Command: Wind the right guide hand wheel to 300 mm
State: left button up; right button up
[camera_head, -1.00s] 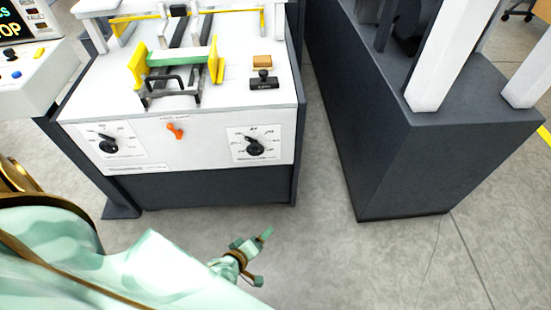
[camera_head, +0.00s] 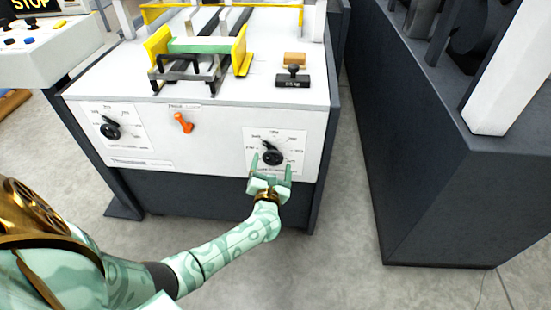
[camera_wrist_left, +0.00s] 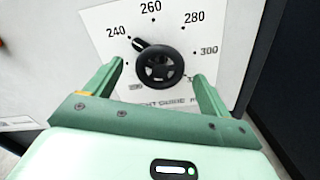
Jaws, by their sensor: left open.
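The right guide hand wheel (camera_head: 271,158) is a small black wheel with a pointer, on a white dial plate on the machine's front. It also shows in the left wrist view (camera_wrist_left: 160,66), where its pointer (camera_wrist_left: 138,44) aims up and left, close to the 240 mark. The 300 mark (camera_wrist_left: 208,50) is at the dial's right. My left gripper (camera_head: 271,170) is open, its fingers (camera_wrist_left: 157,82) either side of the wheel's lower part; whether they touch it I cannot tell. The lower dial lettering is partly hidden by the gripper. My right gripper is out of view.
A second dial with a black wheel (camera_head: 110,130) is at the left of the front panel, with an orange lever (camera_head: 183,122) between. A black stamp (camera_head: 293,76) and yellow guides (camera_head: 242,50) are on top. A dark machine base (camera_head: 430,170) stands to the right across a floor gap.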

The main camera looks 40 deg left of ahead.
aim_at(273, 159)
pick_arm(q)
jog(key=b+x, duration=0.1)
jog(key=x, duration=0.2)
jog(key=shift+w+a+f, duration=0.1)
jog(key=shift+w+a, duration=0.05)
jog(key=shift+w, duration=0.2)
jog(key=shift+w+a, duration=0.1)
jog(key=shift+w, duration=0.1)
jog(key=c, duration=0.9)
jog(key=shift+c, duration=0.4)
pick_arm(e)
jog(key=shift+w+d+f, duration=0.3)
jog(key=shift+d+f, duration=0.1)
jog(key=shift+d, duration=0.15)
jog(key=shift+w, duration=0.1)
pick_arm(q)
jog(key=shift+m, duration=0.3)
pick_arm(e)
jog(key=shift+w, duration=0.1)
